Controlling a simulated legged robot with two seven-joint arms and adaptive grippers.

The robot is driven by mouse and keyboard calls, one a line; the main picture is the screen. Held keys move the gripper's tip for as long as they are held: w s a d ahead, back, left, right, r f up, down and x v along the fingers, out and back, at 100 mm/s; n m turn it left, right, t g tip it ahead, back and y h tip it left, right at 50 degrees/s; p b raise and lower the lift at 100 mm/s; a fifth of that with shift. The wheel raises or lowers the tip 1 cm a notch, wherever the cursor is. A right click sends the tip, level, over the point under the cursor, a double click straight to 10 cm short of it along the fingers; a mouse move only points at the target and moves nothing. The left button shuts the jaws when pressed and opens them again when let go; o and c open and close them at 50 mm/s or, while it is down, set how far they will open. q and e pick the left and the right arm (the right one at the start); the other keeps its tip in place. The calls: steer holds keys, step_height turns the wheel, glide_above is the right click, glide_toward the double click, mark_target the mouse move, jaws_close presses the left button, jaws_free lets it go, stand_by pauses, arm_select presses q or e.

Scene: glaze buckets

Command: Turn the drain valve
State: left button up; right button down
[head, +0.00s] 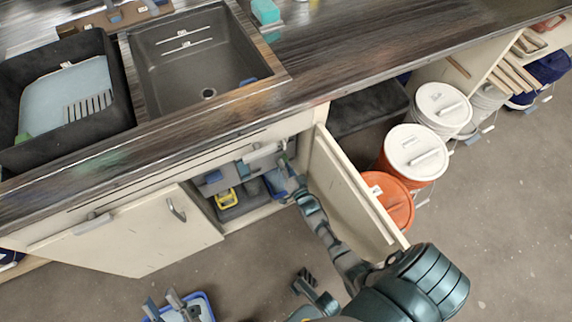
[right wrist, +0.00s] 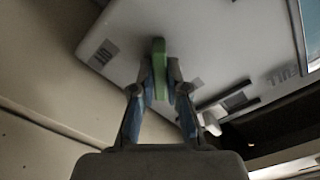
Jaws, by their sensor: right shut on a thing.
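The drain valve's green handle (right wrist: 158,65) shows in the right wrist view, between the fingertips of my right gripper (right wrist: 160,78), which is shut on it. Behind it is a pale grey panel with small labels (right wrist: 170,35). In the head view my right arm reaches into the open cabinet under the sink; my right gripper (head: 290,172) is small there, and the valve is hard to make out.
An open cabinet door (head: 345,190) stands right beside my right arm; the left door (head: 130,240) is open too. A yellow item (head: 226,198) lies inside the cabinet. White-lidded buckets (head: 416,152) and an orange one (head: 388,200) stand right. The sink (head: 195,65) is above.

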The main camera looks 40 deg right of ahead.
arm_select(q)
steer(key=shift+w+d+f+g+p, duration=0.2)
steer(key=shift+w+f+g+p, duration=0.2)
steer(key=shift+w+f+g, duration=0.45)
arm_select(e)
steer(key=n, duration=0.5)
steer(key=f+n, duration=0.1)
steer(key=n, duration=0.1)
steer(key=shift+s+a+n, duration=0.2)
steer(key=shift+a+n, duration=0.05)
steer(key=shift+n, duration=0.05)
arm_select(q)
steer(key=shift+m, duration=0.3)
arm_select(e)
steer(key=shift+n, duration=0.3)
steer(key=c, duration=1.2)
jaws_free()
steer(key=shift+d, duration=0.1)
arm_select(q)
steer(key=shift+w, duration=0.1)
arm_select(e)
steer(key=shift+w+r, duration=0.15)
steer(key=shift+r, duration=0.1)
arm_select(q)
steer(key=shift+r, duration=0.1)
arm_select(e)
steer(key=v, duration=1.2)
steer(key=shift+d, duration=0.1)
